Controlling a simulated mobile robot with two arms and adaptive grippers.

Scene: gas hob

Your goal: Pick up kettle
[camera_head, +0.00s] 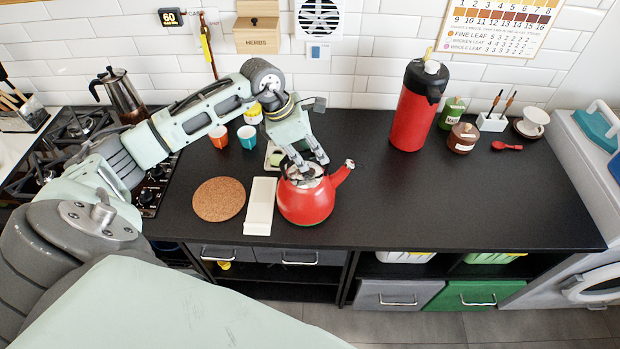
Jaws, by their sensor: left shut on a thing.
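The red kettle (305,205) is on the black counter (430,200), near its front edge, with its spout pointing right. I cannot tell whether its base touches the counter. My left gripper (309,172) comes down over the kettle from behind and is shut at its top. The fingers cover most of the kettle's handle and part of its lid. My right gripper is not in view.
A cork mat (219,199) and a white slab (260,207) lie left of the kettle. Orange (218,137) and teal (247,137) cups stand behind. A red flask (412,112) stands back right. The gas hob (50,150) is left. The counter right of the kettle is clear.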

